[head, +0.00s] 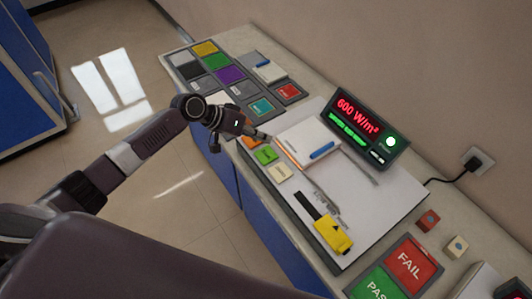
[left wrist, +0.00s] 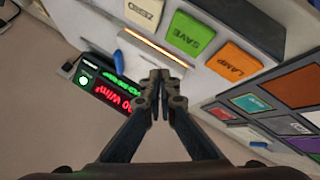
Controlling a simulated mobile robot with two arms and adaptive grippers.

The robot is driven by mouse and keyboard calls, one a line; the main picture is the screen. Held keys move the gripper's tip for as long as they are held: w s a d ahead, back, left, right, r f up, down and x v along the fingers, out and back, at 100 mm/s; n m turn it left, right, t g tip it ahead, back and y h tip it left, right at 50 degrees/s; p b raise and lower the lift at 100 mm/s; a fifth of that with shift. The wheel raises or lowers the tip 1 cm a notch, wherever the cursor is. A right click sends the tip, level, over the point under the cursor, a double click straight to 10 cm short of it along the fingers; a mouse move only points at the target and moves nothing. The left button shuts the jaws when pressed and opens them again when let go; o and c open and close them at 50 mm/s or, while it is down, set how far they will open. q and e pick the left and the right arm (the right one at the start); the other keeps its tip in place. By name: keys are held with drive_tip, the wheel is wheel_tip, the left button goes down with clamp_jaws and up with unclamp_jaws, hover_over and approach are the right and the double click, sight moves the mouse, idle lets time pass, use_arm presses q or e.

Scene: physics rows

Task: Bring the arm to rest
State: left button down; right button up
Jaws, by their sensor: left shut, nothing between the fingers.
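My left arm reaches in from the left in the head view. Its gripper (head: 264,137) is over the counter, close to the orange and green buttons and the white block. In the left wrist view the two fingers (left wrist: 160,76) are closed together at the tips, with nothing between them. Beyond them are the orange LAMP button (left wrist: 234,62), the green SAVE button (left wrist: 190,34) and the cream ZERO button (left wrist: 144,12). I cannot tell whether the fingertips touch anything. My right gripper is not in view.
A display reading 600 W/m² (head: 358,118) stands at the counter's back. A yellow tool (head: 332,233) lies on the white board. Coloured squares (head: 216,62) fill the far end; FAIL (head: 412,262) and PASS (head: 377,285) panels are near. Open floor (head: 170,225) lies left of the counter.

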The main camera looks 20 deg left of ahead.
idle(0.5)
